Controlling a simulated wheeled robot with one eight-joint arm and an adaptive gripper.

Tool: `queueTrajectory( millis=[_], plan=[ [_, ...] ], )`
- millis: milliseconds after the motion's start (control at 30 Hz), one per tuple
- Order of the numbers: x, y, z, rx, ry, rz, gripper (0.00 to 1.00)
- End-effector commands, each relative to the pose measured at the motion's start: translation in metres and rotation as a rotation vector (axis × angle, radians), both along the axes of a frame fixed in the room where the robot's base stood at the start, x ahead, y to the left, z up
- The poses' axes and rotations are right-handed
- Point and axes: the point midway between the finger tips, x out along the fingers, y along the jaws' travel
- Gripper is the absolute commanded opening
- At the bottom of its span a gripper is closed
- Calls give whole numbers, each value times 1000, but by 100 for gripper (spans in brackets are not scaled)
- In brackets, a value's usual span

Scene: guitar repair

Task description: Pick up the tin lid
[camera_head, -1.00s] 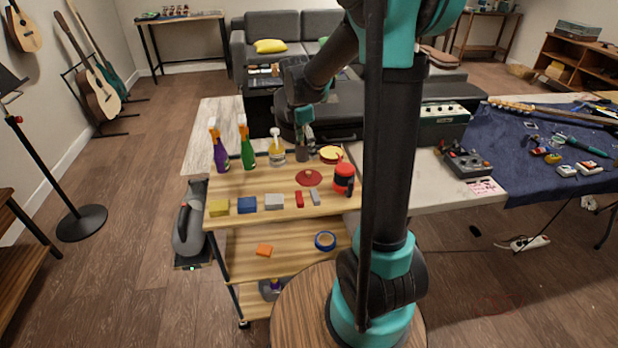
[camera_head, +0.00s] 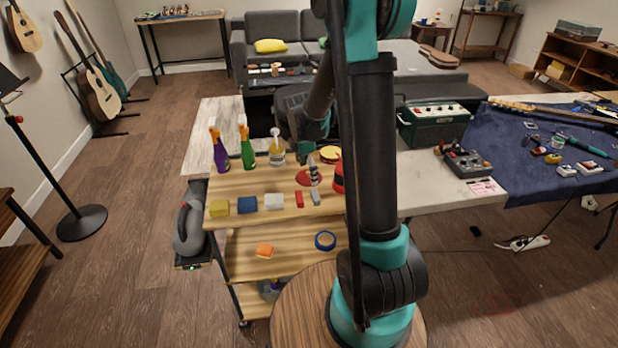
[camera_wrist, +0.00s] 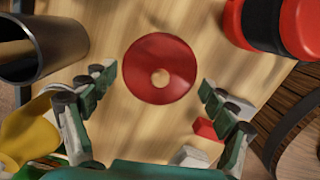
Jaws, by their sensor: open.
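The tin lid is a round red disc with a pale knob at its centre. It lies flat on the wooden cart top. In the wrist view the lid (camera_wrist: 135,72) sits ahead of and between my open fingers, with wood showing around it. My gripper (camera_wrist: 155,88) is open and empty, its two fingertips on either side of the lid. In the head view my gripper (camera_head: 314,178) hangs over the lid (camera_head: 303,177) and hides part of it. I cannot tell the exact height of the fingertips above the lid.
A red and black tin (camera_wrist: 270,22) stands right of the lid. A dark metal cup (camera_wrist: 30,50) and a yellow thing (camera_wrist: 30,135) are at left. A small red block (camera_wrist: 207,129) lies near the right finger. Spray bottles (camera_head: 247,148) stand on the cart's left side.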

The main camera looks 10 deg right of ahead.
Motion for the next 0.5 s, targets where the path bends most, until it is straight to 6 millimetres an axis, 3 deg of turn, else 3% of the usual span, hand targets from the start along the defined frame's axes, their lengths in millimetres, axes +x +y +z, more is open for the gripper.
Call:
queueTrajectory(
  millis=[133, 500],
  plan=[
    [0, 0, 0, 0, 0, 0, 85],
    [0, 0, 1, 0, 0, 0, 39]
  ],
)
